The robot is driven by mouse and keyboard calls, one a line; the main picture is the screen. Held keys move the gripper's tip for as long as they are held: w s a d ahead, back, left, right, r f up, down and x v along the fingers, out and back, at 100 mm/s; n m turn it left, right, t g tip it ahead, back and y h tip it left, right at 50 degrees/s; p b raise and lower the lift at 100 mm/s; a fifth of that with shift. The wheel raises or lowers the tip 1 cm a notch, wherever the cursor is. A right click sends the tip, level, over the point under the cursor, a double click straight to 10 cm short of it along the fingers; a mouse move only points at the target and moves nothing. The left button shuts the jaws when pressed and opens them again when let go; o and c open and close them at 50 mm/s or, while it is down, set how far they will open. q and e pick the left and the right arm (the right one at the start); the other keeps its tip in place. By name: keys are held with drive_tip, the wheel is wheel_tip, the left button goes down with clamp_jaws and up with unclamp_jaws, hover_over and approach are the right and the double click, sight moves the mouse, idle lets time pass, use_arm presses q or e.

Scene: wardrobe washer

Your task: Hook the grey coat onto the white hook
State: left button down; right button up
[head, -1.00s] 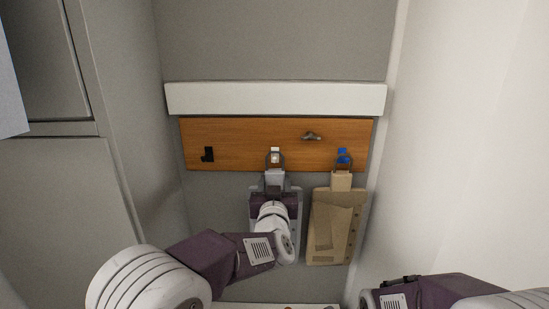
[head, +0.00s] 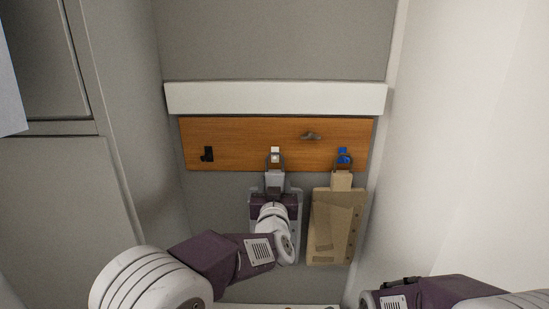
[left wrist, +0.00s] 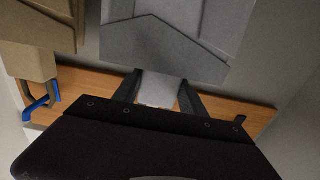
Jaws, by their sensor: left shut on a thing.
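The grey coat (head: 275,180) hangs upright in front of the board, its body mostly hidden behind my left gripper in the head view. It fills the upper middle of the left wrist view (left wrist: 165,45). Its dark loop lies at the white hook (head: 275,151) and overlaps it; I cannot tell whether the loop rests on the hook. My left gripper (head: 274,189) is shut on the coat's narrow pale neck, with a dark finger on each side in the left wrist view (left wrist: 158,92). My right gripper is out of view; only my right arm shows at the lower right.
The wooden board (head: 240,130) also carries a black hook (head: 207,154) at left, a grey hook (head: 311,136) and a blue hook (head: 343,156). A tan coat (head: 335,225) hangs from the blue hook, close right of the grey coat. A white ledge (head: 275,98) runs above; walls flank both sides.

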use_arm(q)
drive_tip(key=c, duration=0.6)
unclamp_jaws()
